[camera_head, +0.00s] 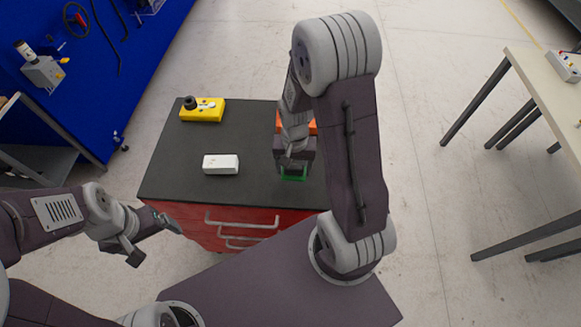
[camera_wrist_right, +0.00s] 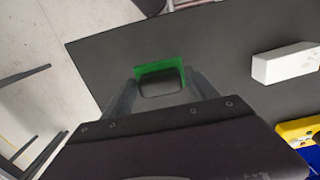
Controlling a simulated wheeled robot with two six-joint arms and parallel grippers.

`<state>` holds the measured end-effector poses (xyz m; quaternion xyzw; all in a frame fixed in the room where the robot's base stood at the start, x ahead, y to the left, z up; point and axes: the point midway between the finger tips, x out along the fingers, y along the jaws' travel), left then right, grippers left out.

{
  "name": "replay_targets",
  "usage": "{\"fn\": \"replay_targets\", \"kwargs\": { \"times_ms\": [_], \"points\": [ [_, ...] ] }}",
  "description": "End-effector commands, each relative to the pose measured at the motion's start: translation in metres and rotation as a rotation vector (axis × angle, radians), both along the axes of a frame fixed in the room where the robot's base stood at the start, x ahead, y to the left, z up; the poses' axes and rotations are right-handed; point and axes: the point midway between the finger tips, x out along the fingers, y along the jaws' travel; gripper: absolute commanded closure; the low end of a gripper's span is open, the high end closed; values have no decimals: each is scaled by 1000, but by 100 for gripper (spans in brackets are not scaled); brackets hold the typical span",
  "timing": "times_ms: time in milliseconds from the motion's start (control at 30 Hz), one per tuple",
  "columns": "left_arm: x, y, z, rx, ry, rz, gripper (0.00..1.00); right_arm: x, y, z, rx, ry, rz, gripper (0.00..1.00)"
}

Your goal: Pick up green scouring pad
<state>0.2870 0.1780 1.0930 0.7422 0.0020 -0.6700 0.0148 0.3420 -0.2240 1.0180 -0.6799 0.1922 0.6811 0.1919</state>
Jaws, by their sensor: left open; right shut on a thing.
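The green scouring pad (camera_head: 294,178) is near the right side of the dark cabinet top, mostly hidden below my right gripper (camera_head: 293,168). In the right wrist view the green pad (camera_wrist_right: 160,70) shows as a bright green edge around a dark rounded block in its middle. The two fingers of my right gripper (camera_wrist_right: 162,88) stand on either side of it, shut on it. Whether the pad touches the top or is just above it cannot be told. My left gripper (camera_head: 155,240) is open and empty, in front of the cabinet's left side.
The red cabinet (camera_head: 150,185) has a dark top. A white box (camera_head: 221,164) lies left of the pad, and a yellow box with a black knob (camera_head: 203,114) stands at the back left. An orange thing (camera_head: 312,127) is partly hidden behind my right arm. A table (camera_head: 540,75) stands far right.

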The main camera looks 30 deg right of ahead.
Motion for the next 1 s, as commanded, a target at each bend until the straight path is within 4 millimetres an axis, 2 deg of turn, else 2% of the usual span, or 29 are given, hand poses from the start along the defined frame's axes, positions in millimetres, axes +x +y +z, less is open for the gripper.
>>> {"fn": "replay_targets", "kwargs": {
  "times_ms": [267, 300, 500, 900, 933, 1000],
  "points": [
    [0, 0, -8, 0, 0, 0, 11, -68, 7, 40, -1, -7, 0, 73],
    [0, 0, -24, 0, -1, 0, 11, -68, 7, 34, -1, -10, 0, 73],
    [0, 0, -43, 0, 0, 0, 11, -82, 9, 46, 0, -4, 0, 73],
    [0, 0, -44, 0, 0, 0, 11, -87, 9, 53, -1, -1, 0, 73],
    [0, 0, -44, 0, 0, 0, 11, -87, 9, 53, -1, -1, 0, 38],
    [0, 0, -44, 0, 0, 0, 11, -87, 9, 53, -1, -1, 0, 58]
  ]
}}
